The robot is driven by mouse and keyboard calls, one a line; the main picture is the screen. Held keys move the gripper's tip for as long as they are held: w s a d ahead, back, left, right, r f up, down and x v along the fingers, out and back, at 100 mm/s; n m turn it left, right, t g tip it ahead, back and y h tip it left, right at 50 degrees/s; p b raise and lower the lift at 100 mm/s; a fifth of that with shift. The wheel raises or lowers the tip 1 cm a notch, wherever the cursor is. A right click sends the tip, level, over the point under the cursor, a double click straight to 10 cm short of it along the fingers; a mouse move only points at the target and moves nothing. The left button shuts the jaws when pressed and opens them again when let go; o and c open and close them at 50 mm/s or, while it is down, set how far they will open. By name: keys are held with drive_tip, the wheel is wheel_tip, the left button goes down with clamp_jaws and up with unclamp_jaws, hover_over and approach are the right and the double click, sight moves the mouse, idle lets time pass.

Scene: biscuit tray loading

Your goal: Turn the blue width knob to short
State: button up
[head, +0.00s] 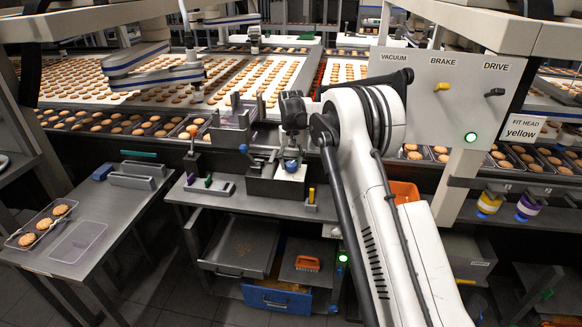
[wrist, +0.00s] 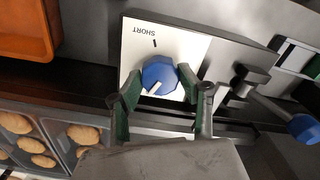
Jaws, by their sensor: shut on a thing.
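The blue width knob (wrist: 160,72) sits on a white plate (wrist: 192,50) printed SHORT, which reads upside down in the wrist view beside a short black tick. The knob's white pointer mark faces the lower left, away from that tick. My gripper (wrist: 157,86) has its green-padded fingers on either side of the knob and is shut on it. In the head view, my gripper (head: 291,148) comes down from above onto the blue knob (head: 291,165), partly covering it and its plate (head: 293,175).
A metal fixture (head: 232,130) stands close left of my gripper. An orange bin (head: 404,191) is to the right. Biscuit trays (wrist: 48,140) run along behind the bench. A side table (head: 105,215) at left holds a clear tray with biscuits. A blue ball-ended lever (wrist: 302,128) is beside the knob plate.

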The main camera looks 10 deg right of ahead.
drive_tip(key=m+b, duration=0.1)
drive_tip(key=m, duration=0.2)
drive_tip(key=shift+m+b, duration=0.35)
drive_tip(key=shift+m, duration=0.05)
drive_tip(key=m+b, duration=0.1)
drive_tip(key=m, duration=0.2)
drive_tip(key=m+b, duration=0.1)
drive_tip(key=m, duration=0.6)
drive_tip(key=shift+b, duration=0.35)
drive_tip(key=m+b, duration=0.1)
drive_tip(key=m, duration=1.1)
drive_tip(key=shift+m, duration=0.3)
drive_tip(key=o, duration=1.2)
drive_tip(key=shift+c, duration=0.2)
